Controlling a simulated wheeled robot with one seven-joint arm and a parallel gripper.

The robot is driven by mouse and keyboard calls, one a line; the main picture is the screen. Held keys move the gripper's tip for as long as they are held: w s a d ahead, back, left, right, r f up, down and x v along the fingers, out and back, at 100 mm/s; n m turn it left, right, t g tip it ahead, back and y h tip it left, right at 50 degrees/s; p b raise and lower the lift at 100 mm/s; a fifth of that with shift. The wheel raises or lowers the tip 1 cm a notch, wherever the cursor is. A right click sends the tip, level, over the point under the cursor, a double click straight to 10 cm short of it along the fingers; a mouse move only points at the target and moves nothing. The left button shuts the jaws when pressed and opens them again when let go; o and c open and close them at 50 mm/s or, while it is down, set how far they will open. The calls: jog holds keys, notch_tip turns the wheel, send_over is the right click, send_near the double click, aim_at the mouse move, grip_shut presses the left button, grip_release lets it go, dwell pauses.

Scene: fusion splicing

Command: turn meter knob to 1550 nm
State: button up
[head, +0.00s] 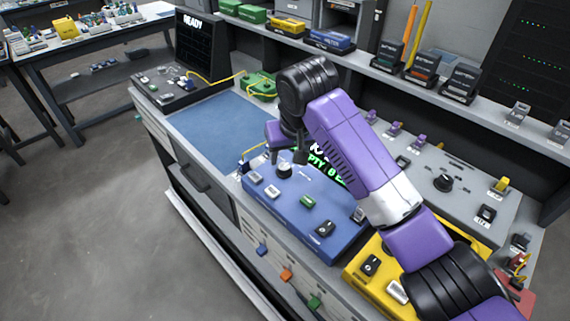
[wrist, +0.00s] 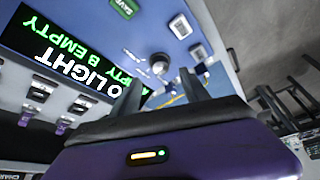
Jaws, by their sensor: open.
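The meter is a blue box (head: 277,205) on the bench with a dark screen and small switches on its face. Its round, pale knob (head: 284,170) is near the far end of the face. In the wrist view the knob (wrist: 159,63) shows just beyond the fingertips, roughly between them. My gripper (head: 286,157) is open and close above the knob; its two dark fingers also show in the wrist view (wrist: 161,85). The screen (wrist: 65,50) reads "NO LIGHT" and "A EMPTY B EMPTY", upside down. The knob's pointer and nm markings are too small to read.
A green SAVE button (wrist: 125,7) and a white switch (wrist: 180,26) sit near the knob. A yellow box (head: 362,283) stands beside the meter under my arm. A grey panel with a black knob (head: 443,183) lies behind. The blue mat (head: 215,130) is clear.

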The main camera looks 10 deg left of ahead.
aim_at(284, 167)
jog(key=shift+x, duration=3.2)
grip_shut()
